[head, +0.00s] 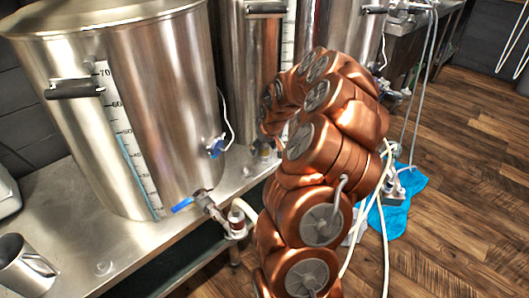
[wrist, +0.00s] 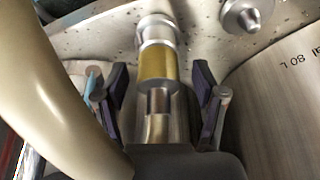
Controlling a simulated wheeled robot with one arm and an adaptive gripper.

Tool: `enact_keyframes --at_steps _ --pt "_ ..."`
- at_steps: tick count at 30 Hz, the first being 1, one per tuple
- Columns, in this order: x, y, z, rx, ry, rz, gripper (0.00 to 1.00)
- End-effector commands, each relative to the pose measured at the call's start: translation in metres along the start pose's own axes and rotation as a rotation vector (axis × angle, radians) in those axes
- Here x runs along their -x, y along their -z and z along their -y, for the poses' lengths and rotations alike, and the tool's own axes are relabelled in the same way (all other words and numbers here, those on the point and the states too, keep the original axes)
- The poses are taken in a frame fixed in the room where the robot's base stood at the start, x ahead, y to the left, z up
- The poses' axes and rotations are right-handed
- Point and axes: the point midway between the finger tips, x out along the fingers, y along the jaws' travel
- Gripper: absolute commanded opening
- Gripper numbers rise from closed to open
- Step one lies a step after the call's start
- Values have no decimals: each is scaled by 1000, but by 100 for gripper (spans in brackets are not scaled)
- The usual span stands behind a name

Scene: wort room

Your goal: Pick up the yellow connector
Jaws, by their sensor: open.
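In the wrist view, the yellow connector (wrist: 157,65) is a yellow band on a silver metal fitting. It shows at the upper middle. My gripper (wrist: 160,78) is open, with one dark finger to the left of the connector and one to the right. Gaps show on both sides, so the fingers are apart from it. In the head view my copper-coloured arm hides the gripper, and I cannot clearly make out the connector.
A thick cream hose (wrist: 60,80) crosses the left of the wrist view, close to the left finger. Large steel kettles (head: 165,90) stand on a steel bench (head: 75,235). A valve with a blue handle (head: 182,205) juts from the front kettle. A blue cloth (head: 408,190) lies at right.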

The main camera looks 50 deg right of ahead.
Motion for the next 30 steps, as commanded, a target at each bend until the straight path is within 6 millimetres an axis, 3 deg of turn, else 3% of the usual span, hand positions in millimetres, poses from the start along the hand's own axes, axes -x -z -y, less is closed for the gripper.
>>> enact_keyframes --at_steps 3,11,30 --pt "-12 0 0 1 0 0 70" --pt "-13 1 0 0 -1 -3 68" --pt "-13 1 0 0 -1 -3 1"
